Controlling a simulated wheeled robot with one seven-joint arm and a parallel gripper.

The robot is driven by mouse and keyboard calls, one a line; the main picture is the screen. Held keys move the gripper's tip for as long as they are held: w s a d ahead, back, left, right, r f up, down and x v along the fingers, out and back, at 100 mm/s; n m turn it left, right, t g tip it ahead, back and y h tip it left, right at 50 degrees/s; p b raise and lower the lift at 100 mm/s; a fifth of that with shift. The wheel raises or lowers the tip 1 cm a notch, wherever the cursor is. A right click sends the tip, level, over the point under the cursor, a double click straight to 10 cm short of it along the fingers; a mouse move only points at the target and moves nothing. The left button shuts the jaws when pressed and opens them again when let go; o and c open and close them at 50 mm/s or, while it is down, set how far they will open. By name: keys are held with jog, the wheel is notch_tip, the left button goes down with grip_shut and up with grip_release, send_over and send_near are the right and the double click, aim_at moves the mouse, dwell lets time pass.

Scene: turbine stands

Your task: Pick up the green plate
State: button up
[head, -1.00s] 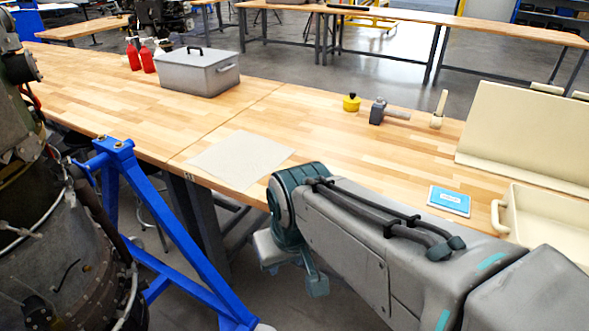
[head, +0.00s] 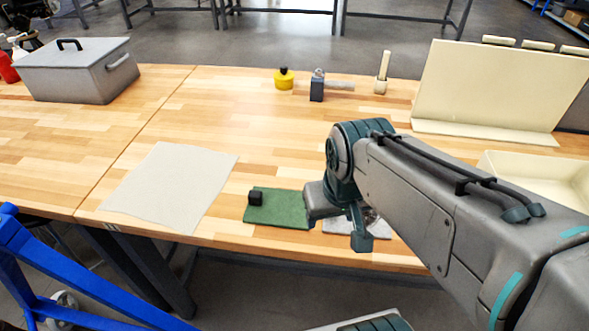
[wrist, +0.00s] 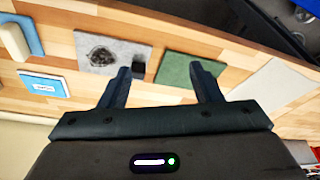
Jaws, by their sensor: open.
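The green plate (head: 280,211) lies flat near the front edge of the wooden bench, in the middle of the head view. A small black block (head: 256,198) sits at its left end. The green plate also shows in the wrist view (wrist: 182,76), just beyond the fingers and right of centre; the right finger overlaps its right end, so the black block cannot be seen there. My gripper (wrist: 160,71) is open and empty, apart from the plate.
A grey plate (wrist: 103,53) with a black block (wrist: 138,71) lies beside the green one, partly behind my arm in the head view. A beige mat (head: 170,190) lies to the left.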

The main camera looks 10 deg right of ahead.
jog(key=w+a+r+m+g, duration=0.15)
jog(key=w+a, duration=0.25)
jog(key=w, duration=0.7)
jog(key=m+g+p, duration=0.1)
jog(key=m+g, duration=0.1)
jog(key=m, duration=0.1)
send_over(254, 193)
notch_tip(254, 193, down, 3)
jog(key=shift+t, duration=0.25)
notch_tip(254, 193, down, 13)
jog(key=shift+f+p, duration=0.1)
jog(key=shift+p, duration=1.05)
grip_shut()
